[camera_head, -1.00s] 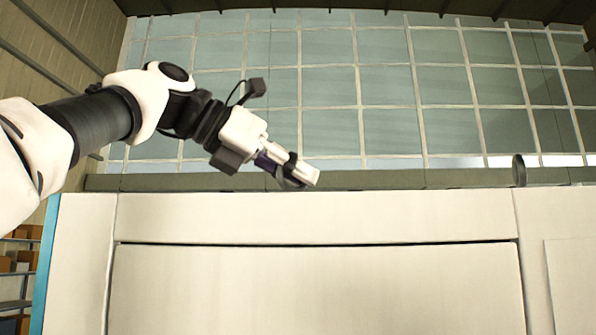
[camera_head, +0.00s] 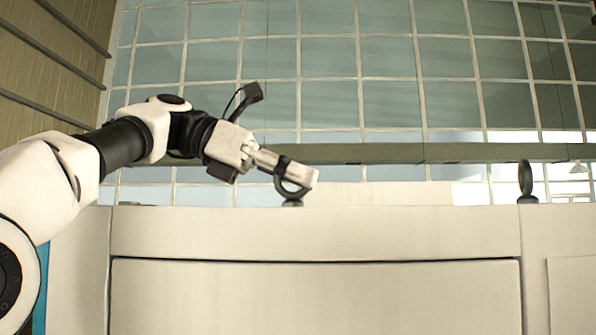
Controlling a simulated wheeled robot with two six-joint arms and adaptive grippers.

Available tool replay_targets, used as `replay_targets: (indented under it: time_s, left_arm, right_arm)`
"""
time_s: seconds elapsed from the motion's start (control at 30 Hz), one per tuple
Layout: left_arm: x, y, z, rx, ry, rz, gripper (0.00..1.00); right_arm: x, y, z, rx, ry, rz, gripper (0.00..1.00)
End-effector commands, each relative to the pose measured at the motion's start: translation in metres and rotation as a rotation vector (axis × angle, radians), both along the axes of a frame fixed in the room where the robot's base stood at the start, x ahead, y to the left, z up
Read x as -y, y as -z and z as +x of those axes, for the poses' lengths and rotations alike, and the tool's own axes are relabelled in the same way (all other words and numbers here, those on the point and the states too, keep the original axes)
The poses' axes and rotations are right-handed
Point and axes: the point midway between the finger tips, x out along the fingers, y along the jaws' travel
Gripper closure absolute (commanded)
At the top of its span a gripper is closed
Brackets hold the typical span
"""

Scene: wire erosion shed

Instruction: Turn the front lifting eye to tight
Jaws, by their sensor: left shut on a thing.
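A dark ring-shaped lifting eye (camera_head: 292,203) stands on the top edge of the pale machine (camera_head: 315,232), left of the middle. My left gripper (camera_head: 300,177) is shut on its ring, and the fingers cover part of it. The collar of the eye shows just below the ring, at the machine's top edge. Whether its collar sits flush cannot be told. A second dark lifting eye (camera_head: 525,180) stands upright on the top at the right, seen nearly edge-on, with nothing touching it. My right gripper is not in view.
A long green-grey beam (camera_head: 420,153) runs across behind the machine top. Behind it is a large paned window (camera_head: 390,80). A ribbed wall (camera_head: 50,70) is at the left. The space above the machine between the two eyes looks free.

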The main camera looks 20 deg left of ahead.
Motion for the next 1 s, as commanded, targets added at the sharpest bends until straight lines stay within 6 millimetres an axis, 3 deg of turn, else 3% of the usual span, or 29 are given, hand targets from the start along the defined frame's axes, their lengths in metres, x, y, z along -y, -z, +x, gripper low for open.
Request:
replay_targets:
  time_s: [0.03,0.1,0.4,0.53,1.0]
  left_arm:
    - [0.000,0.002,0.001,-0.005,-0.002,0.001,0.85]
    - [0.000,0.002,0.001,-0.006,-0.002,0.002,0.65]
    - [-0.001,0.001,0.001,-0.004,-0.002,0.003,0.65]
    - [-0.012,-0.003,-0.001,-0.003,-0.003,0.000,0.65]
    - [-0.125,-0.008,-0.033,-0.005,-0.004,0.001,0.65]
  right_arm:
    - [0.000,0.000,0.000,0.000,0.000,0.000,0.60]
    - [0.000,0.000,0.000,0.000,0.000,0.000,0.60]
    - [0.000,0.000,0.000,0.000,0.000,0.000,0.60]
    - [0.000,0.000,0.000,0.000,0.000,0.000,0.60]
    - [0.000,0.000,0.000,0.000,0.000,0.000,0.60]
